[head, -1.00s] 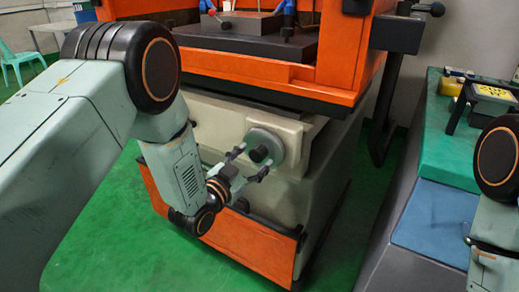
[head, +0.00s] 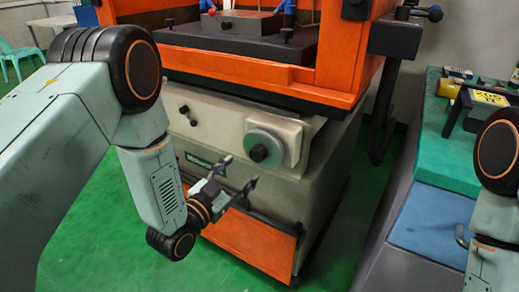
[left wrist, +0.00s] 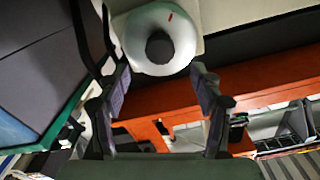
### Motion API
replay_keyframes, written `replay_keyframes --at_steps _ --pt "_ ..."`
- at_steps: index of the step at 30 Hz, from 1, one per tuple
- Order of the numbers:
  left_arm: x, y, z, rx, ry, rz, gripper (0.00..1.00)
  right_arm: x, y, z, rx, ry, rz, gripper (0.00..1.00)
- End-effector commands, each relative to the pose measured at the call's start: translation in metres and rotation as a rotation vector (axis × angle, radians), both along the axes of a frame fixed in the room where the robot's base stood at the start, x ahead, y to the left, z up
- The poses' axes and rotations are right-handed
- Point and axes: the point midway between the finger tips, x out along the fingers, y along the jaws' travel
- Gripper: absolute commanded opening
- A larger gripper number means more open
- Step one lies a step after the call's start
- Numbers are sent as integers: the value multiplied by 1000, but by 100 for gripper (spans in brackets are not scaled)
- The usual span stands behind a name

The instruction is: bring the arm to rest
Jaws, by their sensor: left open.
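My left gripper (head: 240,172) is open and empty in front of the machine's light lower body. Its two dark fingers (left wrist: 160,76) stand apart in the left wrist view, with nothing between the tips. The grey round handwheel (head: 265,147) with a dark hub is up and to the right of the fingers, apart from them in the head view. The handwheel (left wrist: 182,38) shows beyond the fingertips in the left wrist view. My left arm is bent at the elbow. Part of my right arm (head: 494,160) shows at the right edge; its gripper is not in view.
The orange and cream machine (head: 250,65) fills the middle, with an orange panel (head: 255,245) low on its front. A bench with a green top (head: 440,150) and a blue mat (head: 432,225) stands at right. Green floor (head: 85,230) is open at left.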

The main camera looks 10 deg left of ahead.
Motion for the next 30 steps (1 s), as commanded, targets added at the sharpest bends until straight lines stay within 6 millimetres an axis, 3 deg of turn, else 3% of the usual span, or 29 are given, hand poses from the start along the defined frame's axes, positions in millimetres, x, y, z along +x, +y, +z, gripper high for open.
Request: replay_keyframes --at_steps 10,14,17,21,25,30 --pt "-1 0 -5 -10 25 1 65 0 0 0 0 0 0 0" --pt "-11 8 -41 -23 207 42 65 0 0 0 0 0 0 0" --pt "-47 21 -92 -34 466 119 65 0 0 1 0 0 0 0" --pt "-118 37 -148 -46 801 232 65 0 0 6 0 0 0 0" --pt "-196 49 -181 -46 1084 337 65 0 0 12 0 0 0 0" --pt "-298 60 -195 -31 1393 461 65 0 0 19 0 0 0 0"
